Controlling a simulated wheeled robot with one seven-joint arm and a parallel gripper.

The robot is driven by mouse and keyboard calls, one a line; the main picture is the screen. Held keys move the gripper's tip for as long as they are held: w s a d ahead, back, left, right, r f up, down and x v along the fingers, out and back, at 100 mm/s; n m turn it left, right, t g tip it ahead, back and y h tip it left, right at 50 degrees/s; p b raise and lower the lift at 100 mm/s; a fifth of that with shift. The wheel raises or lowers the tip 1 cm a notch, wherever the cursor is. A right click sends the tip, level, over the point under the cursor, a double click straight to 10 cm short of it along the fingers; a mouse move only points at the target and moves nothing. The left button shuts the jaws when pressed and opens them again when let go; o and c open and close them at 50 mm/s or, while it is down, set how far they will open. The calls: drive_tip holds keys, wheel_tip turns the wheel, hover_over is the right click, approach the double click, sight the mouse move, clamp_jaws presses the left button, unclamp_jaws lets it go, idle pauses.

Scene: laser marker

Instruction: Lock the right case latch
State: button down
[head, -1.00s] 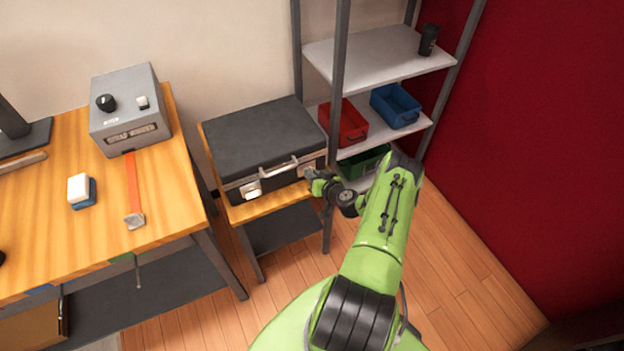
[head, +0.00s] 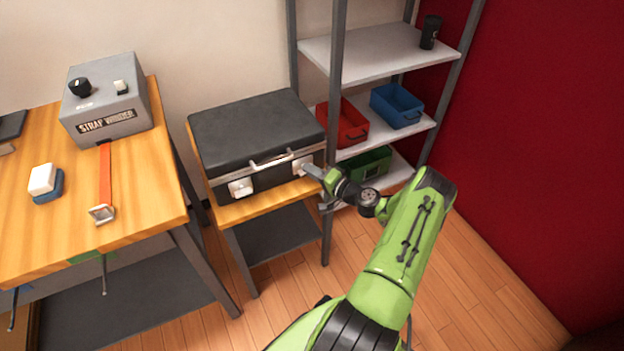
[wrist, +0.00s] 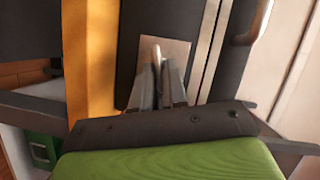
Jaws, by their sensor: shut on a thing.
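The black case (head: 250,130) lies closed on a small wooden stand, with a pale handle (head: 271,160) on its front. The right case latch (head: 302,166) is a light metal plate on the front, right of the handle. In the wrist view the latch plate (wrist: 176,52) has an upright metal tab between my fingertips. My gripper (head: 308,169) meets the latch from the right. In the wrist view my gripper (wrist: 158,72) has its fingers closed on the latch tab. The left latch (head: 241,187) is a similar plate. Whether the right latch is locked cannot be told.
A workbench (head: 130,235) with a grey strap winder box (head: 105,95) stands to the left. A metal shelf (head: 385,52) with red (head: 342,124) and blue (head: 397,106) bins stands behind on the right. The floor right of the stand is open.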

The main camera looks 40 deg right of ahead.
drive_tip(key=m+t+b, duration=0.1)
drive_tip(key=m+b, duration=0.1)
drive_tip(key=shift+w+f+m, duration=0.1)
drive_tip(key=shift+w+m, duration=0.05)
drive_tip(key=shift+m, duration=0.15)
drive_tip(key=shift+b, duration=0.3)
drive_tip(key=shift+m+t+y, duration=0.3)
drive_tip(key=c, duration=1.3)
unclamp_jaws()
drive_tip(key=shift+o, duration=0.3)
drive_tip(key=shift+w, duration=0.15)
drive_tip(key=s+d+p, duration=0.1)
drive_tip(key=s+p, duration=0.2)
drive_tip(key=s, duration=1.2)
drive_tip(key=shift+s+d+f, duration=0.15)
drive_tip(key=shift+s+d, duration=0.2)
